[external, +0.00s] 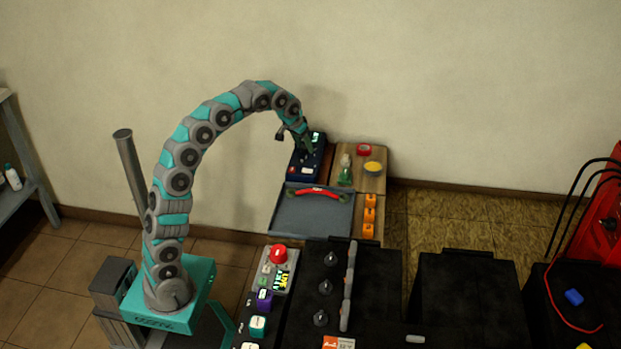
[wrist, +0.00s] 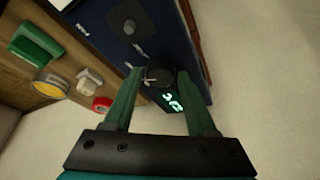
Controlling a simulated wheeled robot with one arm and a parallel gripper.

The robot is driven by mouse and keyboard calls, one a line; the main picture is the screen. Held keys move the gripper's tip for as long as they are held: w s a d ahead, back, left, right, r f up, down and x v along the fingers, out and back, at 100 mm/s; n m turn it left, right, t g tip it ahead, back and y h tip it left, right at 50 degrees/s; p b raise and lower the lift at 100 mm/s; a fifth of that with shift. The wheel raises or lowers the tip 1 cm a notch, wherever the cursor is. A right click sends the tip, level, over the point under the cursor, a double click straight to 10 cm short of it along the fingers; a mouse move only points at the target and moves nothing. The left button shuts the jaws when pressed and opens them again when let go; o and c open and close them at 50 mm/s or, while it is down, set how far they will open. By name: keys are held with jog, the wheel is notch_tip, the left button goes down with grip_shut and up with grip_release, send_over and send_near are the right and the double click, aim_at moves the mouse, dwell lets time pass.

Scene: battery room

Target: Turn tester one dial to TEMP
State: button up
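The tester is a dark blue box (external: 303,168) on the bench by the wall, with a lit green display near its far end. In the wrist view its blue face (wrist: 165,45) fills the upper middle, and the display (wrist: 175,103) shows green digits between my fingers. A dark round dial (wrist: 161,80) with pale marks beside it lies between the fingertips. My gripper (wrist: 158,74) is open, its green fingers on either side of this dial; whether they touch it I cannot tell. In the external view my gripper (external: 305,146) is down at the tester, partly hiding its face.
A dark round knob (wrist: 129,26) sits on the tester's face farther up. A grey tray (external: 312,217) with a red-handled tool lies in front.

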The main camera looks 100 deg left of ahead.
jog(key=shift+o, duration=1.3)
jog(key=shift+f, duration=0.1)
jog(key=v, duration=0.7)
jog(key=shift+r+b, duration=0.35)
jog(key=shift+r, duration=0.05)
jog(key=shift+s+d, duration=0.1)
